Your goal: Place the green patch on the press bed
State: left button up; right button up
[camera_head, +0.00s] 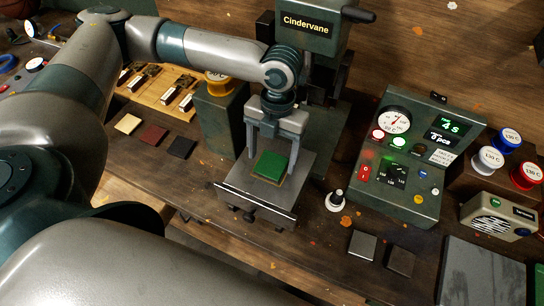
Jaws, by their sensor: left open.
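The green patch (271,165) lies on the press bed (240,186), a grey metal plate, with a thin tan edge showing beneath the patch. My left gripper (272,152) points down over the patch with its two fingers spread apart, one on each side. I cannot tell whether the fingertips touch the bed. The press (306,40), marked Cindervane, stands behind the bed. My right gripper is not in view.
A control box (407,205) with a gauge stands right of the bed. A small black-and-white knob (336,200) stands between them. Cream, dark red and black patches (154,136) lie at left. Dark square plates (362,245) lie at front right.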

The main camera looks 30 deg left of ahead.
aim_at(275, 158)
pick_arm(q)
notch_tip(275, 158, up, 11)
jog(key=w+b, duration=0.1)
jog(key=b, duration=0.2)
jog(key=shift+w, duration=0.35)
